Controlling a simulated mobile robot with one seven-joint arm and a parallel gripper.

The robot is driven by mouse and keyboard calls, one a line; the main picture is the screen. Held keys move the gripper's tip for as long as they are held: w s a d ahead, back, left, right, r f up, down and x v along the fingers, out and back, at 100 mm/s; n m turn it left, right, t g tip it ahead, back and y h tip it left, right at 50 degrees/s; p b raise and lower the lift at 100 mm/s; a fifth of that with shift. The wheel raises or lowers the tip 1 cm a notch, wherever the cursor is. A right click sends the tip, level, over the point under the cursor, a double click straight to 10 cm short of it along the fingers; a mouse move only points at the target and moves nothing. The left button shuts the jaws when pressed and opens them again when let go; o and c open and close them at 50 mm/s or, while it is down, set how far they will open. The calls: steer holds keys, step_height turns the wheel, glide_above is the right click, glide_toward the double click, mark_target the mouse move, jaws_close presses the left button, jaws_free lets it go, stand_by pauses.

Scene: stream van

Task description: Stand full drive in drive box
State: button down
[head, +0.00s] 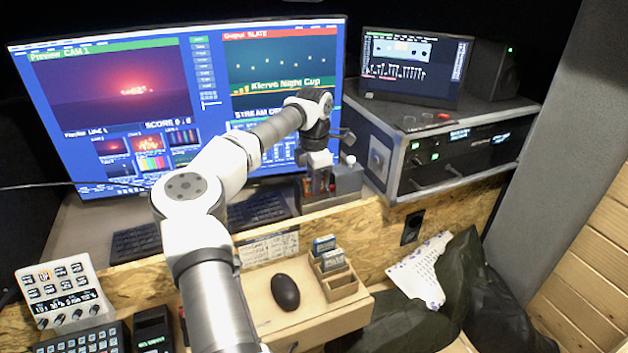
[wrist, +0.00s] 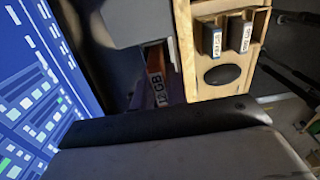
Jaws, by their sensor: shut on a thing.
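My gripper (head: 318,176) is at the back of the desk, in front of the big monitor, pointing down. It is shut on a dark drive with an orange label, which shows in the wrist view (wrist: 156,62) with part of "GB" text readable. The drive is just beside a grey block-like unit (head: 347,182); whether they touch I cannot tell. The wooden drive box (head: 343,292) stands on the desk's lower shelf, to the right of the mouse. Two drives with blue-white labels (head: 324,243) stand in its back part; its front compartment looks empty.
A black mouse (head: 285,292) lies left of the drive box. A keyboard (head: 200,232) lies below the big monitor (head: 190,110). A rack case (head: 440,150) with a small screen stands at right. A control panel (head: 62,292) is at left.

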steer(key=c, duration=1.3)
jaws_free()
